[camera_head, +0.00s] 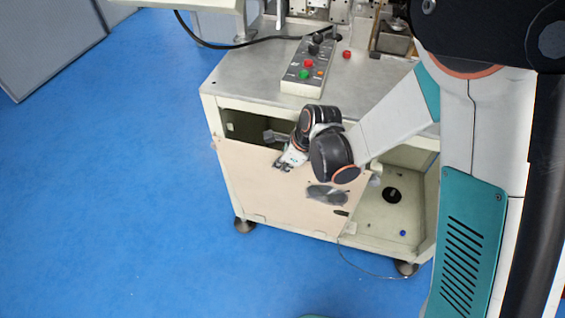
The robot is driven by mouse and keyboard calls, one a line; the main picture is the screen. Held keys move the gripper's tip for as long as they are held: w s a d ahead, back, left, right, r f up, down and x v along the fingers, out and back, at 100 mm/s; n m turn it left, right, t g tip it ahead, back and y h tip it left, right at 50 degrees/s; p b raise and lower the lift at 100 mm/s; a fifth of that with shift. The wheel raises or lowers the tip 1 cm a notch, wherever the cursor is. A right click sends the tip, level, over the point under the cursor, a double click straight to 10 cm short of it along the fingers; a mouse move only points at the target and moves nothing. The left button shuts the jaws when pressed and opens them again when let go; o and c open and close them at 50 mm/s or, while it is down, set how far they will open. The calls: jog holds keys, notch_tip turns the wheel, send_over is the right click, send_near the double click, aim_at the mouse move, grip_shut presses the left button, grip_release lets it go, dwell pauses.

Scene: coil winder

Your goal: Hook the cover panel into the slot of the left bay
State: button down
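The cover panel (262,190) is a flat beige sheet in front of the left bay (240,124) of the cabinet. It covers most of the bay, and a dark gap shows above its top edge. A dark oval feature (327,195) and a small dark mark are on its right part. My gripper (283,163) is at the panel's top edge, with its fingertips overlapping the panel's front face. Whether the fingers are closed on the panel is too small to tell. The slot is hidden, and I cannot tell whether the panel's lower edge is in it.
The right bay (385,215) is open, with a black round part (392,195) inside. A control box (309,66) with coloured buttons stands on the cabinet top (250,75). My arm crosses the right side. A thin cable lies near the right caster. Blue floor is clear at left.

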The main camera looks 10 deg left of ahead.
jog(key=c, duration=1.7)
grip_release()
jog(key=v, duration=1.2)
jog(key=shift+s, duration=0.15)
